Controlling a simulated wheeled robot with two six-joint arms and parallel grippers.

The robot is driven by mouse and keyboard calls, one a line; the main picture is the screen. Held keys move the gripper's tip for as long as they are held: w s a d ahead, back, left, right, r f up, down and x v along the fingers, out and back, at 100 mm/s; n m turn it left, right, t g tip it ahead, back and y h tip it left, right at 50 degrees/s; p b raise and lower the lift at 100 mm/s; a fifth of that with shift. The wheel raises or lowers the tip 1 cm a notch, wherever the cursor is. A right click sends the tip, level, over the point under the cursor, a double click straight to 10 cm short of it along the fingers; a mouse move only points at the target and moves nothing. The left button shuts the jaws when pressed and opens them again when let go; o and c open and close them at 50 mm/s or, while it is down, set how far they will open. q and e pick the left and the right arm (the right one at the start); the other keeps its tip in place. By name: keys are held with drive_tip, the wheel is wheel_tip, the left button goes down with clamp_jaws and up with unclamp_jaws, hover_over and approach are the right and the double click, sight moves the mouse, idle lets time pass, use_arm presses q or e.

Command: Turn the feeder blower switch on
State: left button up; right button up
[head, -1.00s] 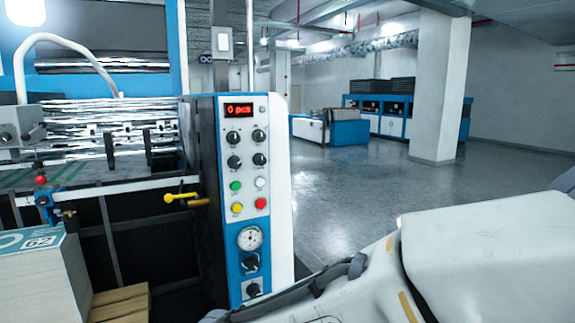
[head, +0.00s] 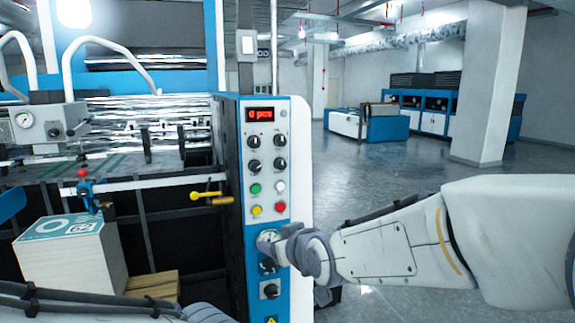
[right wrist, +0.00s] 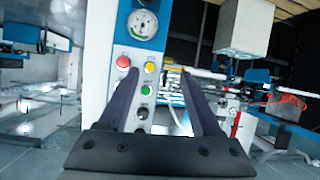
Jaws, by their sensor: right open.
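The blue control panel (head: 262,150) of the machine stands in the middle of the head view. It has a red display, several black knobs (head: 253,142), green, white, yellow and red buttons (head: 268,198), and a black knob (head: 270,290) low down. Which control is the feeder blower switch cannot be read. My left gripper's fingers do not show.
A yellow-handled lever (head: 205,195) sticks out left of the panel. A stack with a teal top (head: 62,250) stands at the lower left, beside a wooden pallet (head: 152,285). The floor (head: 385,180) to the right is clear back to a white pillar (head: 487,90).

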sight(282, 166)
drive_tip(key=w+d+r+t, duration=0.45)
drive_tip(key=w+r, duration=0.35)
drive_tip(key=r, duration=0.2)
drive_tip(key=shift+m+t, duration=0.4)
drive_tip(key=shift+t, duration=0.05)
drive_tip(key=p+x, duration=0.1)
drive_tip(key=x, duration=0.2)
drive_tip(key=p+x, duration=0.2)
drive_tip(key=x, duration=0.1)
drive_tip(key=p+x, duration=0.2)
drive_tip(key=x, duration=0.2)
drive_tip(key=shift+s+a+r, duration=0.1)
drive_tip(key=shift+a+r, duration=0.05)
drive_tip(key=shift+r, duration=0.1)
drive_tip(key=shift+w+a, duration=0.1)
drive_tip(key=shift+w, duration=0.3)
drive_tip(key=shift+f, duration=0.1)
drive_tip(key=shift+c, duration=0.2)
clamp_jaws()
